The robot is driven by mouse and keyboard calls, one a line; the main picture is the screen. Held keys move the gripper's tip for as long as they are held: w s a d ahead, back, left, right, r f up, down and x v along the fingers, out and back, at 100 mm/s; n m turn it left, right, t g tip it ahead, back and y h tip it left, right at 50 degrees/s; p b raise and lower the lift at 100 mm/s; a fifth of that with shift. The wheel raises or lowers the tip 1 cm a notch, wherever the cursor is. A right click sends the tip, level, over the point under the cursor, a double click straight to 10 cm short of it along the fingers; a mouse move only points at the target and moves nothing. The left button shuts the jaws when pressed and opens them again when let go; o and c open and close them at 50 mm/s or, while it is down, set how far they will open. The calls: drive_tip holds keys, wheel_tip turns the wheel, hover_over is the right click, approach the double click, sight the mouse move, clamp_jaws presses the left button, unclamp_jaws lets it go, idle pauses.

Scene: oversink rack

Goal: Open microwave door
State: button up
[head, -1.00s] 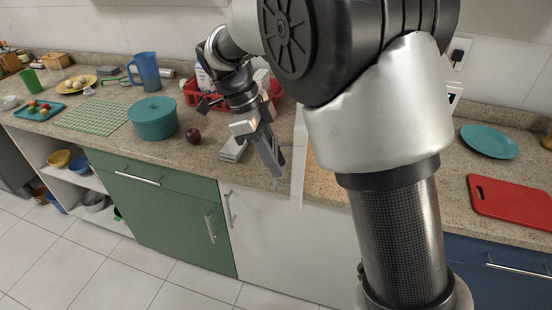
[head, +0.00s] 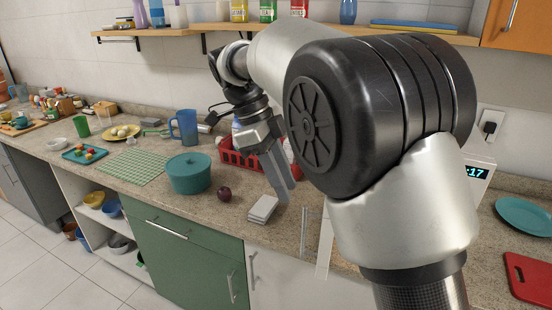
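The microwave (head: 475,172) is a white box at the right with a lit clock display. My arm hides most of its front and inside. Its white door (head: 325,246) shows nearly edge-on left of my arm and stands out toward the front of the counter, so it is open. How wide it stands open is hard to tell. A grey bar handle (head: 304,232) shows on the door's left side. My gripper (head: 287,193) points down over the counter, left of the handle and apart from it. Its two long fingers look close together, and I see nothing between them.
A grey-white block (head: 263,208), a dark red apple (head: 224,194) and a teal pot (head: 189,173) stand left of the gripper. A red rack (head: 236,155) is behind it. A teal plate (head: 525,216) and red cutting board (head: 530,277) lie right. A shelf (head: 200,30) runs above.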

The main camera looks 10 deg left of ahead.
drive_tip(key=shift+p+v, duration=0.4)
drive_tip(key=shift+v, duration=1.9)
